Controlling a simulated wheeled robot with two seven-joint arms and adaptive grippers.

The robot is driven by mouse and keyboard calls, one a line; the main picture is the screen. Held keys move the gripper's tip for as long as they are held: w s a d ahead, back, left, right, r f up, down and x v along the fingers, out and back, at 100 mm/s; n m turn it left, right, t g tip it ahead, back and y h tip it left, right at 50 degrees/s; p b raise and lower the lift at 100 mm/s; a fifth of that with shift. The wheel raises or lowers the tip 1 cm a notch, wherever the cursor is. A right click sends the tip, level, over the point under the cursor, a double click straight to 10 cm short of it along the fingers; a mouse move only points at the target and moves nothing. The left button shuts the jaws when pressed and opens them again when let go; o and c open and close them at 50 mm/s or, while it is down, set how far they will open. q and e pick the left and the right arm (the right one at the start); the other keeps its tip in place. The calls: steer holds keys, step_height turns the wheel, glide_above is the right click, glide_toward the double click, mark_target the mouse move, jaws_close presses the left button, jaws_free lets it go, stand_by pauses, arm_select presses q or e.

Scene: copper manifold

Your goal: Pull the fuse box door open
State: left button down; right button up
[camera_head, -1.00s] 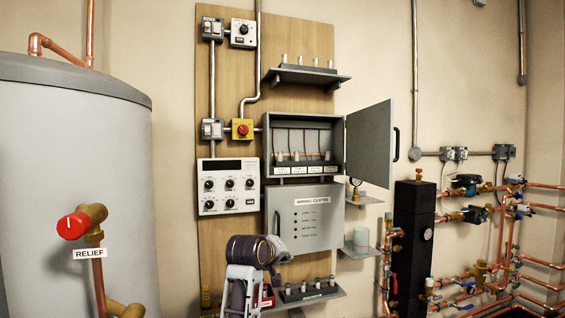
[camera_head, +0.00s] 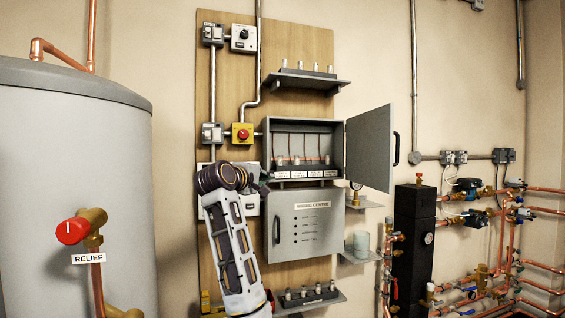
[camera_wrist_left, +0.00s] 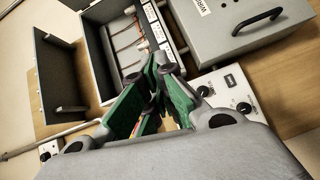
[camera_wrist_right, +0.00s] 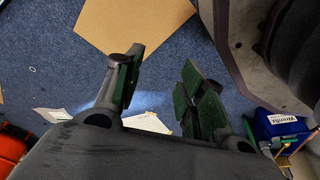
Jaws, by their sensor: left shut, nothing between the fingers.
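The grey fuse box (camera_head: 268,150) is on the wooden board, with a row of fuses and wires inside. Its door (camera_head: 368,148) stands wide open, swung out to the right, with a dark handle (camera_head: 396,148) on its free edge. My left gripper (camera_head: 262,183) is shut and empty, by the lower left corner of the box and well left of the door. My right gripper (camera_wrist_right: 160,85) is open and empty above the blue floor.
A grey wiring centre (camera_head: 304,222) with its own handle is below the fuse box. A control panel (camera_head: 205,178) is behind my left arm. Shelves (camera_head: 312,80) hold small parts above and below. A black column (camera_head: 413,240) and copper pipes stand to the right.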

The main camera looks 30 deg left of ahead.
arm_select(q)
steer(key=shift+n+t, duration=0.4)
steer(key=shift+n, duration=0.2)
steer(key=r, duration=0.3)
steer(key=s+a+r, duration=0.1)
steer(key=r, duration=0.1)
steer(key=shift+a, duration=0.1)
arm_select(e)
steer(key=shift+s+d+f, duration=0.15)
steer(key=shift+s+f, duration=0.5)
steer(key=shift+f, duration=0.35)
arm_select(q)
steer(key=w+d, duration=0.2)
steer(key=w, duration=0.7)
steer(key=shift+d, duration=0.35)
arm_select(e)
steer(key=shift+w+r, duration=0.1)
steer(key=shift+w, duration=0.1)
arm_select(q)
steer(key=shift+d+f, duration=0.1)
arm_select(e)
steer(key=shift+s+d, duration=0.15)
steer(key=shift+s, duration=0.25)
